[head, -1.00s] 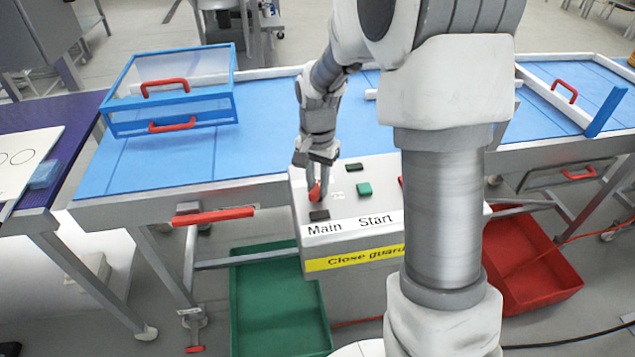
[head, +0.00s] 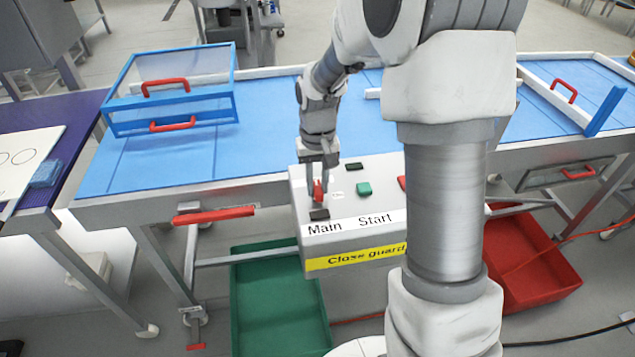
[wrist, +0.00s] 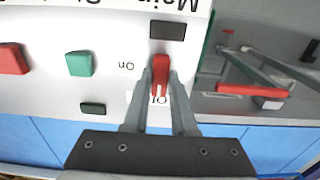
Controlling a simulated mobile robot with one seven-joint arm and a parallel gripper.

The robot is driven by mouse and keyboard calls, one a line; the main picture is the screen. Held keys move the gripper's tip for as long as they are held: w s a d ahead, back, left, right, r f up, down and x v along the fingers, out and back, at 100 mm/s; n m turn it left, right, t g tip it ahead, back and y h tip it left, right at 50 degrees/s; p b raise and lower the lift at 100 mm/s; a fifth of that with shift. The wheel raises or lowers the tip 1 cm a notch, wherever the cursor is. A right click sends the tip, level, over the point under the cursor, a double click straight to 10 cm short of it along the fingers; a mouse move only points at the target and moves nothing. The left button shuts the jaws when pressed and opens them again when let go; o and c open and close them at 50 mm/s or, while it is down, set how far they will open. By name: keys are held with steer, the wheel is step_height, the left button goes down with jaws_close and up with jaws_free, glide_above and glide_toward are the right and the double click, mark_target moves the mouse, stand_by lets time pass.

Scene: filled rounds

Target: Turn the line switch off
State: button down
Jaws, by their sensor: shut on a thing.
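The main line switch is a red lever (head: 318,190) on the white control box (head: 345,232), above the word "Main". My gripper (head: 319,182) reaches down onto it from above. In the wrist view, my gripper (wrist: 161,80) has its two grey fingers on either side of the red lever (wrist: 160,72) and is shut on it. An upside-down "On" label (wrist: 126,66) lies to the left of the lever. A second label, seemingly "Off", lies behind the fingers and is partly covered. The lever's base is hidden, and its exact setting is hard to tell.
A black block (wrist: 167,30) sits close to the lever. A green button (wrist: 79,64), a red button (wrist: 12,59) and a small dark button (wrist: 92,108) are on the same panel. A yellow "Close guard" strip (head: 350,257) runs along the box front. The blue conveyor (head: 200,155) lies behind.

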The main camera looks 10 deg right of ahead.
mark_target(318, 187)
stand_by(0.4)
steer(key=c, duration=0.7)
jaws_free()
step_height(318, 187, up, 18)
steer(key=shift+f+p, duration=0.25)
steer(key=shift+p, duration=0.45)
steer(key=s+t, duration=0.2)
steer(key=s, duration=0.5)
steer(key=s+r+t, duration=0.1)
steer(key=s, duration=0.6)
steer(key=s+r+t, duration=0.1)
steer(key=s+t, duration=0.1)
steer(key=s, duration=0.5)
steer(key=shift+s+d+r+n+t, duration=0.1)
steer(key=shift+s+r+n+t, duration=0.15)
steer(key=shift+s+n+t, duration=0.1)
